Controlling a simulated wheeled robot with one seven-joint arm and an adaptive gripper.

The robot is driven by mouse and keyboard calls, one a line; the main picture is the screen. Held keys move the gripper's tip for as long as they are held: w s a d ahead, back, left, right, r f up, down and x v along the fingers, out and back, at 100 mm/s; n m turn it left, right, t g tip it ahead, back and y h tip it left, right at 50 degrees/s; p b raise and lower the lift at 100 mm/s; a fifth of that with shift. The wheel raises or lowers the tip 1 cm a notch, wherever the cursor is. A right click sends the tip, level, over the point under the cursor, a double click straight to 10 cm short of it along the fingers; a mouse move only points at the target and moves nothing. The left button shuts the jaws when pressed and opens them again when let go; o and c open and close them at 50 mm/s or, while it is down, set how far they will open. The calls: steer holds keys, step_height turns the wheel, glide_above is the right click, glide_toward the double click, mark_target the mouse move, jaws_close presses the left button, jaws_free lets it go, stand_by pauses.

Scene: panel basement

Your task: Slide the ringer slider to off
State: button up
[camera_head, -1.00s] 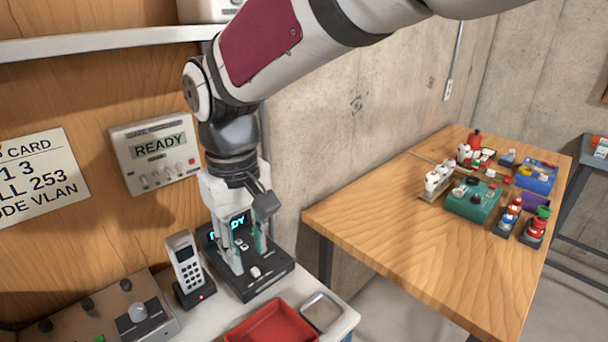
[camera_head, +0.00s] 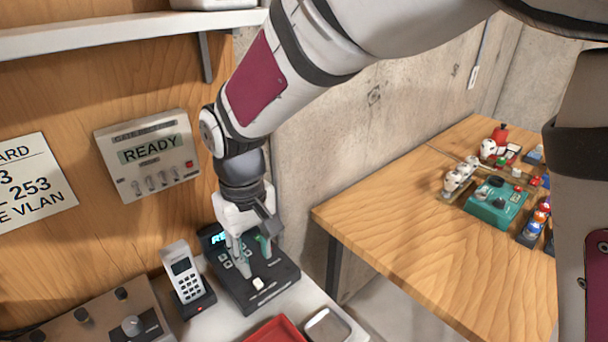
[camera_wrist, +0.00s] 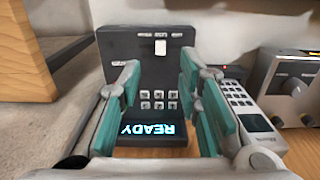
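The black desk unit (camera_head: 272,290) with a lit READY display lies on the white counter. In the wrist view the unit (camera_wrist: 115,55) shows upside down, with its display near me and several grey keys in the middle. A white slider knob (camera_head: 258,284) sits near the unit's front end. It also shows in the wrist view (camera_wrist: 160,47), near the far end, in a slot with small labels too blurred to read. My gripper (camera_head: 255,260) is open and empty over the unit. In the wrist view its green-padded fingers (camera_wrist: 160,80) straddle the keys, short of the knob.
A cordless handset (camera_head: 186,277) on its cradle stands left of the unit. A red tray (camera_head: 275,331) and a metal dish (camera_head: 327,326) lie in front. A knob panel (camera_head: 100,318) is at the front left. A wall panel (camera_head: 150,155) reads READY.

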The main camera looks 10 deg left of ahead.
mark_target(257, 282)
step_height(257, 282, down, 7)
steer(key=shift+r, duration=0.1)
stand_by(0.3)
jaws_close()
